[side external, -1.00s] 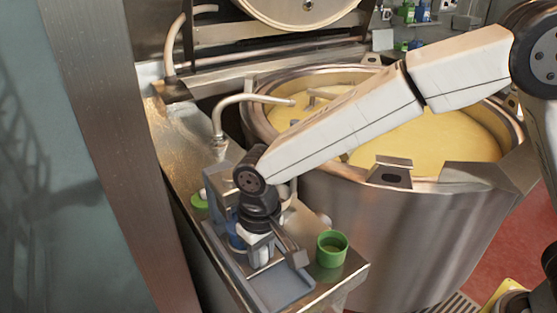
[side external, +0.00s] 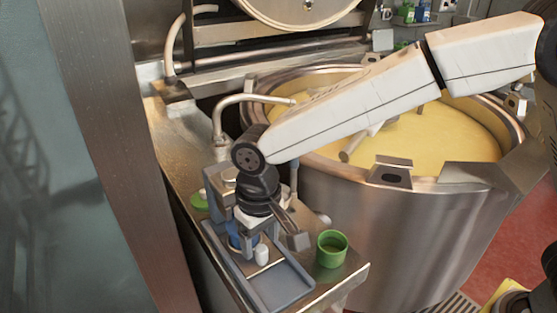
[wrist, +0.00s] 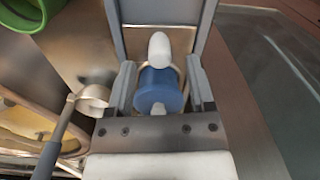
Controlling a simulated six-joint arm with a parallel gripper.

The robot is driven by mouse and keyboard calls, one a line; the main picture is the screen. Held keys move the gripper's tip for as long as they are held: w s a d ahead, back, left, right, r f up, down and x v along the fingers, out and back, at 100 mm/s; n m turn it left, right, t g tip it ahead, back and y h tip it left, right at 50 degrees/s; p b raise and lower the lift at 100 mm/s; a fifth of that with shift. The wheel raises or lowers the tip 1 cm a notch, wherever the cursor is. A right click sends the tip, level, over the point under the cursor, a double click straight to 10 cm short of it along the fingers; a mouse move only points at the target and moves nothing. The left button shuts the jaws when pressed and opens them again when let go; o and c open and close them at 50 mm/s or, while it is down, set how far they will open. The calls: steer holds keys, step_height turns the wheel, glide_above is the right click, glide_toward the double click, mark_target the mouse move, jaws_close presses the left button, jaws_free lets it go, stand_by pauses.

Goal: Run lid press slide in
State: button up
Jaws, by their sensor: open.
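The grey-blue lid press (side external: 217,188) stands on the steel bench, with its flat slide tray (side external: 282,287) reaching toward the front; the tray also shows in the wrist view (wrist: 138,42). A blue round part (side external: 236,240) sits in the press, and a white rounded knob (side external: 262,255) stands in front of it. In the wrist view the knob (wrist: 159,48) lies just beyond the blue part (wrist: 160,92). My gripper (side external: 252,243) points down over the press. Its fingers (wrist: 160,68) are open, one on each side of the blue part and apart from each other. Contact cannot be told.
A green cup (side external: 332,248) stands on the bench right of the tray. A grey arm with a block end (side external: 299,242) sticks out beside my gripper. The large kettle (side external: 400,225) of yellow liquid stands behind right. A bent pipe (side external: 250,98) rises behind the press.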

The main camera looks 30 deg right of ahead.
mark_target(263, 249)
steer(key=shift+r, duration=2.15)
steer(key=n+t+y, duration=0.1)
steer(key=n, duration=0.1)
steer(key=s+d+n+t+y, duration=0.1)
steer(key=n, duration=0.1)
steer(key=s+d+n+t+y, duration=0.1)
steer(key=n, duration=0.2)
steer(key=shift+s+f, duration=0.1)
steer(key=shift+f, duration=0.1)
steer(key=shift+f, duration=0.15)
steer(key=shift+x, duration=3.75)
jaws_close()
